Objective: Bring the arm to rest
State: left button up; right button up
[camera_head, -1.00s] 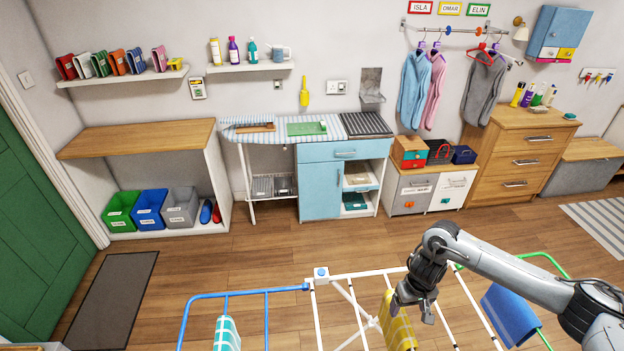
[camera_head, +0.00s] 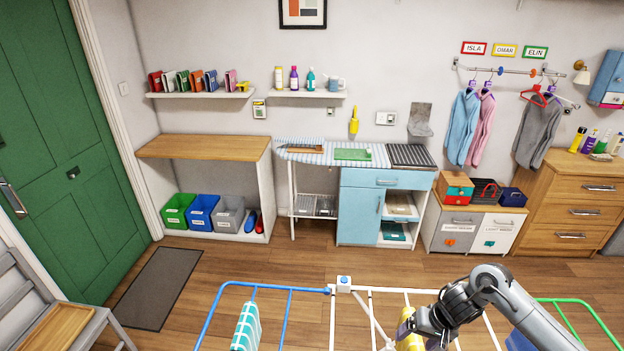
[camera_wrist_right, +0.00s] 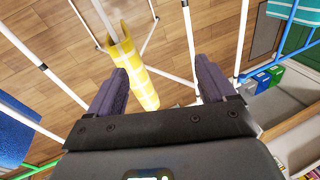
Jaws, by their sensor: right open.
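My right arm comes in from the lower right in the head view. Its gripper (camera_head: 418,328) is above the drying rack (camera_head: 344,286), close to a yellow checked cloth (camera_head: 411,343) hanging there. In the right wrist view the gripper (camera_wrist_right: 165,82) is open, with its two dark fingers apart. The yellow cloth (camera_wrist_right: 133,62) hangs over a white rail beyond the fingers, showing partly between them. No cloth is clearly gripped. My left gripper is not in view.
A teal checked cloth (camera_head: 246,327) hangs on the rack's blue wing, and a blue cloth (camera_head: 520,341) at the green wing. A grey bench (camera_head: 88,326) stands at lower left. Open wooden floor (camera_head: 240,268) lies between the rack and the cabinets.

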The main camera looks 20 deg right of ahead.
jog(key=w+a+r+m+t+y, duration=0.25)
jog(key=w+a+r, duration=0.25)
jog(key=w, duration=0.3)
jog(key=w+d+r+n+t+h, duration=0.3)
jog(key=w+d+h, duration=0.2)
jog(key=w+d, duration=0.3)
jog(key=d+r+n+h, duration=0.25)
jog(key=d+h, duration=0.25)
jog(key=d, duration=0.6)
jog(key=s+d+r+g+h, duration=0.3)
jog(key=s+d+g, duration=0.2)
jog(key=s+d, duration=0.25)
jog(key=s+a+f+n+y, duration=0.1)
jog(key=s+a+f+n, duration=0.1)
jog(key=s+a+f, duration=0.5)
jog(key=s+a+f+n+y, duration=0.15)
jog(key=a+f, duration=0.25)
jog(key=a, duration=0.6)
jog(key=s+a+f+n+y, duration=0.2)
jog(key=s+a+f, duration=0.3)
jog(key=a, duration=0.4)
jog(key=s+a+f+y, duration=0.1)
jog(key=s+a+y, duration=0.1)
jog(key=s+a, duration=0.9)
jog(key=s+a+r+y+p, duration=0.1)
jog(key=s+a+r+p, duration=0.1)
jog(key=s+r, duration=0.3)
jog(key=shift+s+a+r+t+y+p, duration=0.25)
jog(key=shift+s+a+t+y+p, duration=0.15)
jog(key=shift+a, duration=0.25)
